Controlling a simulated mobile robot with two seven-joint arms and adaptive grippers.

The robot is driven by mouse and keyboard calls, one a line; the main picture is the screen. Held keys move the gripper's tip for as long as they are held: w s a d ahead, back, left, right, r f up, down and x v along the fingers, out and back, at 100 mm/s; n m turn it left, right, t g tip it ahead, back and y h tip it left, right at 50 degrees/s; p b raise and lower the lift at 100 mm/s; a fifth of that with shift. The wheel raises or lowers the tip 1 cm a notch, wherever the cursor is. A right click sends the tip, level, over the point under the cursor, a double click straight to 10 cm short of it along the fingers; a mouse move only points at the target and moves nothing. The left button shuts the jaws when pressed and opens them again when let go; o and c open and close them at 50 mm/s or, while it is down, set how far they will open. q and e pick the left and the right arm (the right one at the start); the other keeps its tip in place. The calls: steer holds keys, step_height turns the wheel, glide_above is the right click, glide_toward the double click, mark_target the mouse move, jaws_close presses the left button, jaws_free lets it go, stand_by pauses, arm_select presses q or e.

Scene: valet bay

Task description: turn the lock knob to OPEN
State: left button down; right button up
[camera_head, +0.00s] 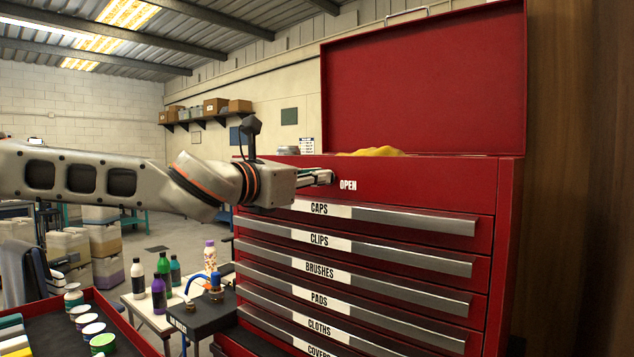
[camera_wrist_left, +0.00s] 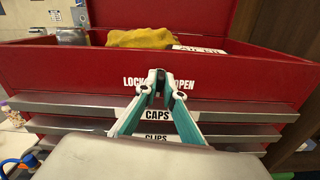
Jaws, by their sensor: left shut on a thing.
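The red tool chest (camera_head: 480,185) has its lid up and a front panel above the CAPS drawer (camera_head: 415,219). The OPEN label (camera_head: 348,185) is on that panel. In the left wrist view, the LOCK label (camera_wrist_left: 133,82) and the OPEN label (camera_wrist_left: 181,84) lie on either side of my fingertips. My left gripper (camera_head: 328,177) reaches the panel from the left. In the left wrist view its fingertips (camera_wrist_left: 158,76) close together on the spot between the labels, shut on the lock knob. The knob is hidden by the fingers, so its turn angle cannot be told.
Below are more labelled drawers, such as CLIPS (camera_head: 400,258), with protruding grey handles. A yellow cloth (camera_wrist_left: 145,38) lies in the open chest top. Several bottles (camera_head: 158,293) stand on a side table left of the chest. A wooden panel (camera_head: 575,180) stands at right.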

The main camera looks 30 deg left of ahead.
arm_select(q)
steer(key=shift+a+n+b, duration=0.15)
steer(key=shift+n+b, duration=0.75)
steer(key=shift+n, duration=1.7)
steer(key=shift+a+n+b, duration=0.1)
steer(key=shift+n+b, duration=0.75)
steer(key=shift+n, duration=1.75)
arm_select(e)
steer(key=shift+s+d+f, duration=0.1)
steer(key=shift+f, duration=0.9)
steer(key=shift+s+d+f, duration=0.1)
steer(key=shift+f, duration=0.85)
arm_select(q)
steer(key=shift+n, duration=0.3)
arm_select(e)
steer(key=shift+w+r, duration=0.15)
arm_select(q)
steer(key=c, duration=2.2)
jaws_free()
steer(key=shift+o, duration=0.2)
steer(key=s, duration=1.2)
steer(key=shift+a, duration=0.45)
